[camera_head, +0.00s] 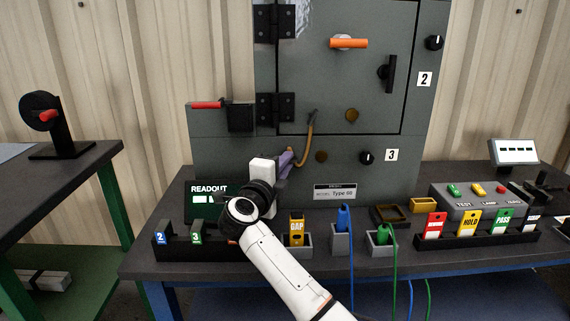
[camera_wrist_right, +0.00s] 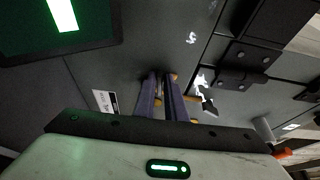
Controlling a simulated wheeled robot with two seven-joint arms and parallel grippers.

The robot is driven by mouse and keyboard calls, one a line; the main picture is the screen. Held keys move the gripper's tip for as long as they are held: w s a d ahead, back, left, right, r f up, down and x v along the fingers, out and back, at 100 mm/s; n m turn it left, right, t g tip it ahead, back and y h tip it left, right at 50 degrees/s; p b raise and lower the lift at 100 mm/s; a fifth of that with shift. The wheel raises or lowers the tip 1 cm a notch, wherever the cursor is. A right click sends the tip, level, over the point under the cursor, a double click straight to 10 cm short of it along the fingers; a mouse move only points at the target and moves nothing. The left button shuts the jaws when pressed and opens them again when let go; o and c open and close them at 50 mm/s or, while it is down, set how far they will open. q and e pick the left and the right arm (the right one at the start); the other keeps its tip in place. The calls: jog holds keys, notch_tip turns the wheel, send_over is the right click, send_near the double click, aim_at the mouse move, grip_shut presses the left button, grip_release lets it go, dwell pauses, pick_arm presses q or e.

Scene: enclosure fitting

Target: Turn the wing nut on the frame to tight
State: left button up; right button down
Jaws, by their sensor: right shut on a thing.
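The grey cabinet frame (camera_head: 230,150) stands at the back of the bench. My right gripper (camera_head: 287,158), with purple fingers, reaches its lower front panel, left of a round brass part. In the right wrist view the two fingers (camera_wrist_right: 164,85) lie close together against the grey panel, shut on a small part between them. I take this for the wing nut; the fingers and wrist mostly hide it, so its angle cannot be read. Small brass-coloured bits show beside the fingers. My left gripper is not in view.
A black knob (camera_head: 366,158) is further right. The READOUT display (camera_head: 205,195), tag racks and plug holders with blue and green cables crowd the bench front.

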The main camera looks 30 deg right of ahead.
pick_arm(q)
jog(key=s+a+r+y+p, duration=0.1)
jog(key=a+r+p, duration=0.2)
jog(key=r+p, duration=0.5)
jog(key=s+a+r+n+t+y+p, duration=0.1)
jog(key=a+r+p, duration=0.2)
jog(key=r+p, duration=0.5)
jog(key=p, duration=1.1)
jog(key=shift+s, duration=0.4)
pick_arm(e)
jog(key=m+y, duration=0.2)
jog(key=m, duration=0.2)
jog(key=m+y, duration=0.3)
jog(key=m, duration=0.2)
jog(key=d+r+m+t+y, duration=0.1)
jog(key=m+y, duration=0.2)
jog(key=m, duration=0.2)
jog(key=shift+s, duration=0.3)
